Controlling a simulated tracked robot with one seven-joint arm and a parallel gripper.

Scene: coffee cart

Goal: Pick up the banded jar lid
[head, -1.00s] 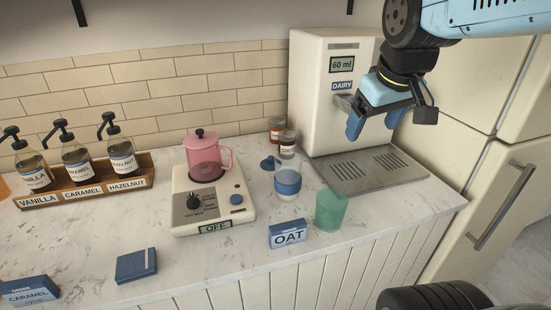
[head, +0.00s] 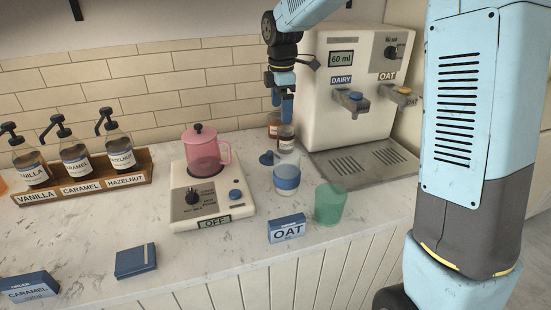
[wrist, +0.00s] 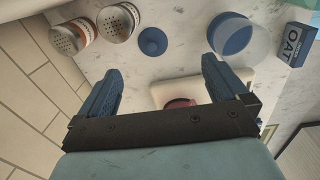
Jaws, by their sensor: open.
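The jar lid (head: 266,158) is a small blue disc with a knob, lying on the counter behind the glass jar with a blue band (head: 287,182). In the wrist view the lid (wrist: 152,42) lies beyond my fingertips, roughly centred between them, with the banded jar (wrist: 240,40) to its right. My gripper (head: 283,108) points down above the lid and slightly to its right, clear of the counter. In the wrist view my gripper (wrist: 161,66) has its two blue fingers wide apart with nothing between them.
Two shakers with perforated tops (wrist: 116,22) stand close beside the lid. A green cup (head: 331,203) and an OAT box (head: 287,229) are in front. A pink pot (head: 206,150) stands on a scale-like base (head: 213,204) to the left. The dispenser (head: 340,110) is at right.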

